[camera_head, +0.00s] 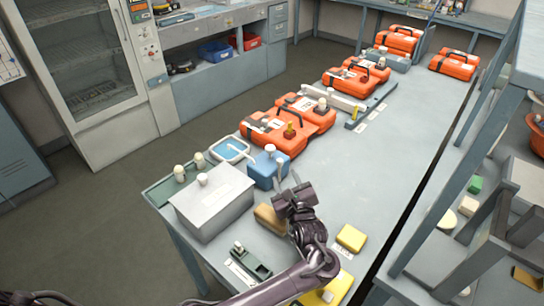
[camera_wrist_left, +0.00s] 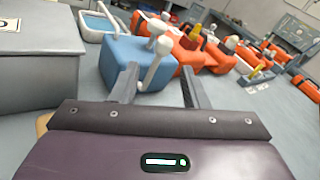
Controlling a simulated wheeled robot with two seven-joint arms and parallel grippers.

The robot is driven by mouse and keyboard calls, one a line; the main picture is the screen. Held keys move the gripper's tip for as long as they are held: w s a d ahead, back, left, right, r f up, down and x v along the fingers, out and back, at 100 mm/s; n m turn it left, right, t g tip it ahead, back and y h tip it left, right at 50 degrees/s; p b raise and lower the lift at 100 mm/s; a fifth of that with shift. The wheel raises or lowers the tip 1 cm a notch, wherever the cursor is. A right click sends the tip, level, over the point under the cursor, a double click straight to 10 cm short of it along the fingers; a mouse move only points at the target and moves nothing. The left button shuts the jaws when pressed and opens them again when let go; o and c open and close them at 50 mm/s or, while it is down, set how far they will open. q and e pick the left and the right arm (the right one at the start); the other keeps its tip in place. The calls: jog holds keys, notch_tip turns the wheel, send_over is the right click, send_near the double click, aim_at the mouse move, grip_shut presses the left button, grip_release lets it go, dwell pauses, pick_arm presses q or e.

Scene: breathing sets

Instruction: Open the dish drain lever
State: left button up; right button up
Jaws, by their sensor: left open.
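A blue box (camera_head: 263,172) stands on the bench beside a shallow dish with blue contents (camera_head: 230,149). In the left wrist view the box (camera_wrist_left: 120,62) carries a white lever with a round knob (camera_wrist_left: 157,66), which slants up from its right side; I take this as the drain lever. The dish (camera_wrist_left: 97,24) shows behind the box. My left gripper (camera_head: 286,183) is open, just in front of the box. In the left wrist view its fingers (camera_wrist_left: 159,76) appear either side of the lever's lower part; contact cannot be told. My right gripper is not seen.
A grey box (camera_head: 212,208) stands left of the blue box. A tan block (camera_head: 269,219) and yellow block (camera_head: 351,238) lie near my left arm. Orange cases (camera_head: 275,131) line the bench behind. The bench's middle right is clear.

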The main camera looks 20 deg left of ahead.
aim_at(281, 164)
pick_arm(q)
jog(key=shift+m+t+y, duration=0.4)
jog(key=shift+m, duration=0.2)
jog(key=x, duration=0.3)
jog(key=r+x, duration=0.1)
jog(key=x, duration=0.2)
jog(key=shift+r, duration=0.1)
jog(key=shift+x, duration=1.2)
jog(key=c, duration=0.7)
grip_shut()
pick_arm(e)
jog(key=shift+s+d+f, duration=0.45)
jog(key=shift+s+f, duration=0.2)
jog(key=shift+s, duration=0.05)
